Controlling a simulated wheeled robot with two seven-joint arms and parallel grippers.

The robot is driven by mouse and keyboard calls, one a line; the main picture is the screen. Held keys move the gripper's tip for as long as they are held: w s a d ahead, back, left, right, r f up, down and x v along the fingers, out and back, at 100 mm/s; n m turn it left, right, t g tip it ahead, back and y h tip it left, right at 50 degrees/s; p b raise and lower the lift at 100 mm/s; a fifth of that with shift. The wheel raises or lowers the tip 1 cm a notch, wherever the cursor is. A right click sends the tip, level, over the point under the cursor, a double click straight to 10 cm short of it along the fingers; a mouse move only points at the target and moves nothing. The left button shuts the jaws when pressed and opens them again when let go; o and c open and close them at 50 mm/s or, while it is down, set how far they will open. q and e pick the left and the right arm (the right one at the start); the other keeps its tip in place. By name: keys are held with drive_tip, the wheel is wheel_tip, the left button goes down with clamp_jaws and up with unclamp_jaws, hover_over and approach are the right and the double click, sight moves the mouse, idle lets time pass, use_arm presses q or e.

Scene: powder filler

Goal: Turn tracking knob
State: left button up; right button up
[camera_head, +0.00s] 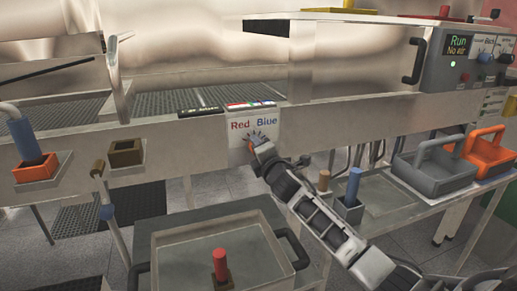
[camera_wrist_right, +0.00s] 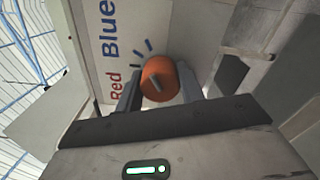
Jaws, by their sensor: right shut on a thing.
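The tracking knob (camera_wrist_right: 161,80) is a round orange knob with a grey pointer mark, on a white panel (camera_head: 266,125) lettered "Red" and "Blue". In the wrist view its pointer lies at a slant, with blue tick marks beside it. My right gripper (camera_wrist_right: 164,90) has one finger on each side of the knob and is shut on it. In the head view the right gripper (camera_head: 252,146) reaches the panel from the lower right and covers most of the knob. My left gripper is not in view.
A clear bin with black handles (camera_head: 220,240) stands below, holding a red-handled tool. Grey (camera_head: 434,172) and orange (camera_head: 487,150) trays sit on the right shelf. A control box (camera_head: 470,60) reads "Run, No air".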

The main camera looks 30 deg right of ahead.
idle(0.4)
drive_tip(key=o, duration=1)
drive_tip(key=v, duration=1.6)
drive_tip(key=shift+b, duration=0.4)
drive_tip(key=shift+f, duration=0.1)
